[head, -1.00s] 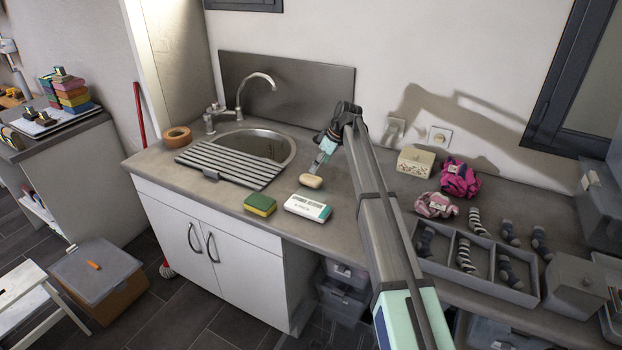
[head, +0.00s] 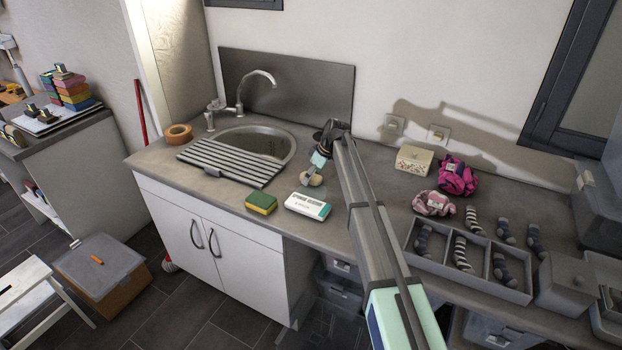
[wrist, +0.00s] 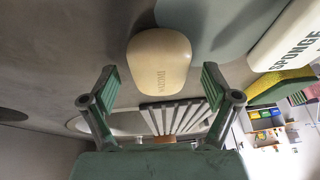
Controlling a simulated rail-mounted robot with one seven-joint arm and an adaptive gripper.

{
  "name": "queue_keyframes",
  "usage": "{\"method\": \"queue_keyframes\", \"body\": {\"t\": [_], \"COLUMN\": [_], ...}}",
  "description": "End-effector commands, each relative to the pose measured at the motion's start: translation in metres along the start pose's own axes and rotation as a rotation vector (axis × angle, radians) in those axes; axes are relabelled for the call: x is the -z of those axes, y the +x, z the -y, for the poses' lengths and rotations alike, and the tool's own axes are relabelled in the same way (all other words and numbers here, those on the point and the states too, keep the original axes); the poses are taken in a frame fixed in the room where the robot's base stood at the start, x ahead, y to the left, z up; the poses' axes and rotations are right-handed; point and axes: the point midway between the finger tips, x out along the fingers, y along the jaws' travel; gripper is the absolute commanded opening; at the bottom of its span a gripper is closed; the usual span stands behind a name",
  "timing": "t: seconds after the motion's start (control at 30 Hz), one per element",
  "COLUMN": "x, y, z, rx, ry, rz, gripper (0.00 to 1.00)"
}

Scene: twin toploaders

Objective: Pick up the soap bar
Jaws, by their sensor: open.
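The soap bar (wrist: 158,62) is a cream, rounded block with lettering on its face. In the wrist view it lies ahead of my open gripper (wrist: 157,88), centred between the two green-padded fingers, with bare gaps on both sides.
A white sponge box (head: 307,206) and a yellow-green sponge (head: 261,203) lie close in front of the soap. The slatted drainer (head: 222,166) and sink (head: 262,142) are to the left. A sock tray (head: 465,282) stands to the right.

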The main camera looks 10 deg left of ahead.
Motion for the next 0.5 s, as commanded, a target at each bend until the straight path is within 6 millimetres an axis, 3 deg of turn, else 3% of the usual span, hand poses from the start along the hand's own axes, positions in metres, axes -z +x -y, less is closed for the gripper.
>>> {"method": "queue_keyframes", "body": {"t": [0.03, 0.2, 0.5], "x": [-0.0001, -0.0001, 0.0000], "y": [0.0000, 0.0000, -0.0001], "z": [0.0000, 0.0000, 0.0000], "rx": [0.000, 0.000, 0.000], "ry": [0.000, 0.000, 0.000], "rz": [0.000, 0.000, 0.000], "gripper": [0.80, 0.21, 0.21]}}
